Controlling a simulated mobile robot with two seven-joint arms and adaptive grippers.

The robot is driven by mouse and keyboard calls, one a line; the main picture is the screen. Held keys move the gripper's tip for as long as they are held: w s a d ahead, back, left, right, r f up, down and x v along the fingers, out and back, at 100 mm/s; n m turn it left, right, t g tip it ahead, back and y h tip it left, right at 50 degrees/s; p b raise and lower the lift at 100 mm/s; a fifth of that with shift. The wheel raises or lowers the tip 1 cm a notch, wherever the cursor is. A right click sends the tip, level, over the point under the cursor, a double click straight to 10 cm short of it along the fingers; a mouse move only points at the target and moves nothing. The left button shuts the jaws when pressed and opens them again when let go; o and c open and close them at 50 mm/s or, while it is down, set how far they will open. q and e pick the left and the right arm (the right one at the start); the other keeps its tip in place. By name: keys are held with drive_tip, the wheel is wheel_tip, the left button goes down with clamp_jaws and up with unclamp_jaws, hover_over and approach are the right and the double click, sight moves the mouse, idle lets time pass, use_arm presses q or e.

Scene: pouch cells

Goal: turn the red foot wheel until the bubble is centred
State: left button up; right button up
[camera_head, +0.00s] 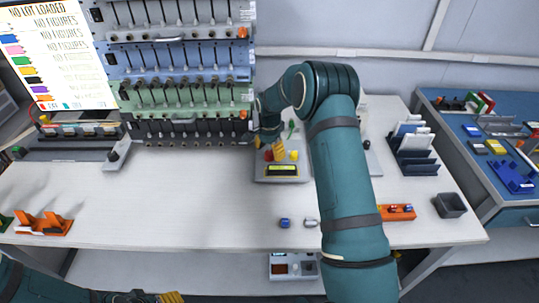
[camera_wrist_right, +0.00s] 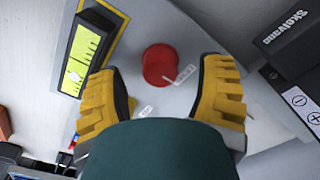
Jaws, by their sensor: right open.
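The red foot wheel (camera_wrist_right: 158,65) shows in the right wrist view as a round red knob with a small pale tag beside it, on a light grey plate (camera_head: 262,176). A small bubble (camera_wrist_right: 74,77) appears towards the vial's lower end in that view. My right gripper (camera_wrist_right: 160,92) is open, with one yellow finger on each side below the wheel and no clear contact. My left gripper (camera_head: 158,297) is partly cut off at the bottom edge of the head view; its opening cannot be told.
A blue piece (camera_head: 284,223) and an orange tray (camera_head: 397,212) lie in front. The left-middle tabletop is clear.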

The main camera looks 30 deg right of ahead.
drive_tip(key=shift+f, duration=0.6)
clamp_jaws()
